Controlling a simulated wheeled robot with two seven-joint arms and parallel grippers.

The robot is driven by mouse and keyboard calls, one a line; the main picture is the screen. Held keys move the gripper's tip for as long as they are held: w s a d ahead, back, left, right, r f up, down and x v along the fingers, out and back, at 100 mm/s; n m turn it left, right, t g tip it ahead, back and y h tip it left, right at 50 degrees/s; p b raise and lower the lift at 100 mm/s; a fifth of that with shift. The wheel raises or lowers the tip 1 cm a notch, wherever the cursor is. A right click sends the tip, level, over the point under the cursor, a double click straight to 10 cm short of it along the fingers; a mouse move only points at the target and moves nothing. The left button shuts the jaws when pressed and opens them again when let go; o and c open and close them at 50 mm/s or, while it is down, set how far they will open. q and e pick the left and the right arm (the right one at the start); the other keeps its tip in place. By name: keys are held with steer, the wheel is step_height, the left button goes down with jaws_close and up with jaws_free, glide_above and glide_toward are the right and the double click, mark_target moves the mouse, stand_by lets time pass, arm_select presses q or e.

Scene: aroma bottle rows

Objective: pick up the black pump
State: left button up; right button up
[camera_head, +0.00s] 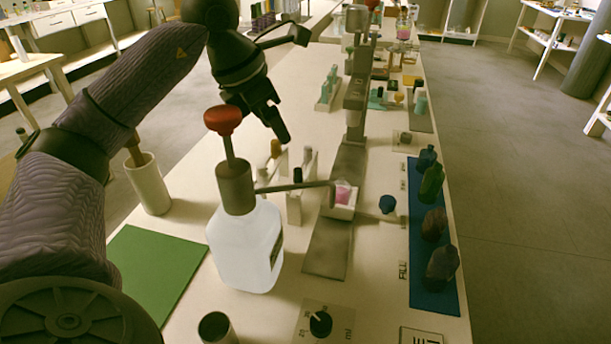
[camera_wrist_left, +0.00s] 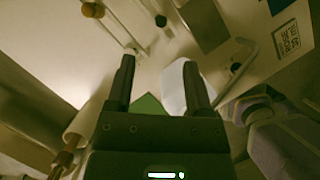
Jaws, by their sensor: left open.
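A small black knob (camera_head: 297,174), which looks like the black pump, stands upright in a pale rack behind the large white bottle. In the left wrist view the black knob (camera_wrist_left: 160,20) is beyond the fingertips, near the top. An amber-knobbed one (camera_head: 275,148) stands beside it and also shows in the wrist view (camera_wrist_left: 92,10). My left gripper (camera_head: 280,135) is open and empty, above and behind the rack in the head view. In the wrist view its fingers (camera_wrist_left: 158,65) are spread, with nothing gripped between them. My right gripper is not in view.
The large white bottle (camera_head: 245,250) with a red-topped pump (camera_head: 223,120) and long spout stands in front of the rack. A pink-filled beaker (camera_head: 342,192) is under the spout. A green mat (camera_head: 155,268) lies left; a blue tray (camera_head: 435,290) with dark bottles lies right.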

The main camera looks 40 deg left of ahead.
mark_target(296, 169)
arm_select(q)
steer(key=b+x, duration=0.2)
steer(key=x, duration=0.1)
steer(key=b+x, duration=0.2)
steer(key=x, duration=0.2)
steer(key=b+x, duration=0.2)
steer(key=x, duration=0.2)
steer(key=shift+s+f, duration=0.15)
steer(key=shift+s, duration=0.1)
steer(key=shift+r, duration=0.25)
jaws_close()
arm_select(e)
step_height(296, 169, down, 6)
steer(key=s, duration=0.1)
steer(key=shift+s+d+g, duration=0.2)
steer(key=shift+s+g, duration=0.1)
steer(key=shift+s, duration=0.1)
